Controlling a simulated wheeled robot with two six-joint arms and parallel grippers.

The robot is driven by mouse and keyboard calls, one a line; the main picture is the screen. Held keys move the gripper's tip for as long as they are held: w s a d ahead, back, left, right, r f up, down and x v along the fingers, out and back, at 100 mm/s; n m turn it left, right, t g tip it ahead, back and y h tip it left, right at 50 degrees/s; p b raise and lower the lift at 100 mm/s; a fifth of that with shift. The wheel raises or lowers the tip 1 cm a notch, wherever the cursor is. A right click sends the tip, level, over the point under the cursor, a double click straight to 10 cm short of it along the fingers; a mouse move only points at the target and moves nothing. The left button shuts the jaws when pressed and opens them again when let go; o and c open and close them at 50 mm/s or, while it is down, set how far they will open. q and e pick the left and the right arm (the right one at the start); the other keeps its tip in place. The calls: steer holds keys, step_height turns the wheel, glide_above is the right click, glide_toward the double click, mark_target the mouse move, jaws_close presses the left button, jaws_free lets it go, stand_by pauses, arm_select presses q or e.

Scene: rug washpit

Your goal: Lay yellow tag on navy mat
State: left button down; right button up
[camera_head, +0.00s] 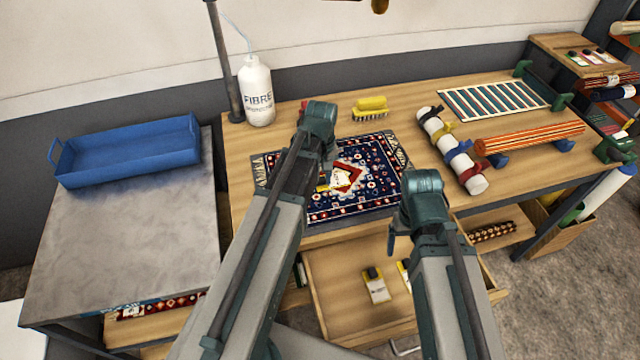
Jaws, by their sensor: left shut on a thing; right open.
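The navy mat (375,158) is a patterned rug with a red and cream centre, lying flat on the wooden bench. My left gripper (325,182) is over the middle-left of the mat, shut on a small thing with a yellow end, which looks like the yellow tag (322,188). The arm hides much of it, and I cannot tell whether it touches the mat. My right gripper (393,238) is open and empty, in front of the mat near the open drawer. Two more tags (377,287) with pale bodies and yellow and dark tops lie in the drawer.
The open drawer (335,318) sticks out below the bench front. A white bottle (257,92) and a yellow brush (370,107) stand behind the mat. A strapped white roll (452,150) and an orange striped roll (530,138) lie to the right. A blue tray (130,155) sits at left.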

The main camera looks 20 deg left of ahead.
mark_target(321, 181)
arm_select(q)
steer(key=shift+f, duration=0.75)
arm_select(e)
steer(key=shift+a+f, duration=0.15)
steer(key=shift+f, duration=0.55)
arm_select(q)
steer(key=shift+b, duration=0.3)
steer(key=shift+f, duration=0.2)
steer(key=c, duration=0.5)
jaws_free()
steer(key=shift+r, duration=0.1)
steer(key=shift+c, duration=0.2)
arm_select(e)
steer(key=shift+f, duration=0.15)
arm_select(q)
steer(key=shift+r, duration=0.1)
step_height(321, 181, up, 12)
steer(key=p, duration=1.2)
steer(key=s+d+m+y, duration=0.1)
steer(key=s+d+m, duration=0.9)
steer(key=s+d, duration=0.3)
steer(key=shift+s+d+m, duration=0.3)
steer(key=shift+s+d, duration=0.1)
steer(key=shift+d, duration=0.15)
arm_select(e)
step_height(321, 181, up, 12)
